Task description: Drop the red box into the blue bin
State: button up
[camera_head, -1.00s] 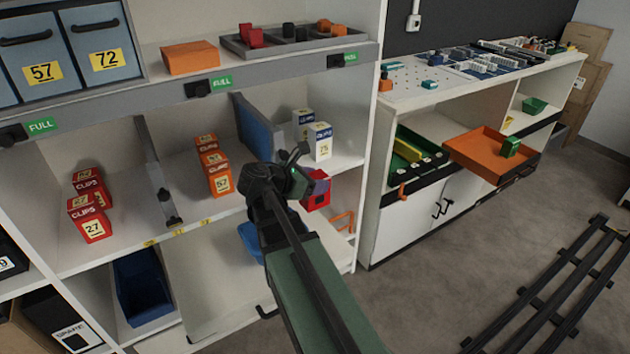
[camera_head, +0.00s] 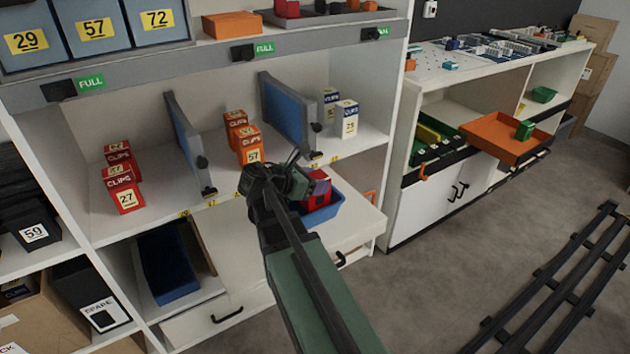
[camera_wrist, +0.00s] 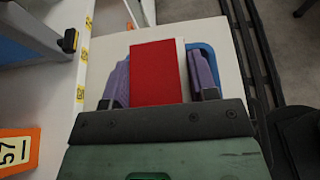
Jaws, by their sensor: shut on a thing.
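The red box (camera_head: 321,183) is held by my gripper (camera_head: 307,187) near the shelf front in the head view. In the wrist view the red box (camera_wrist: 157,73) sits between the two purple fingers of my gripper (camera_wrist: 160,82), which are shut on its sides. The blue bin (camera_head: 327,213) stands on a pale surface at the lower front of the shelf, directly behind and below the box in the picture; my arm hides part of it. In the wrist view a corner of the blue bin (camera_wrist: 213,55) shows behind the right finger. The exact gap between box and bin cannot be told.
Red clip boxes (camera_head: 123,188) and orange clip boxes (camera_head: 247,147) stand on the middle shelf, between blue divider panels (camera_head: 288,117). A second, darker blue bin (camera_head: 168,268) lies in a lower compartment. An orange tray (camera_head: 495,138) sits on the right counter unit. The right floor has black rails (camera_head: 560,280).

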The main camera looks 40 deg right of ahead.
jog(key=o, duration=1)
jog(key=shift+o, duration=0.2)
jog(key=p+v, duration=0.4)
jog(key=v, duration=0.7)
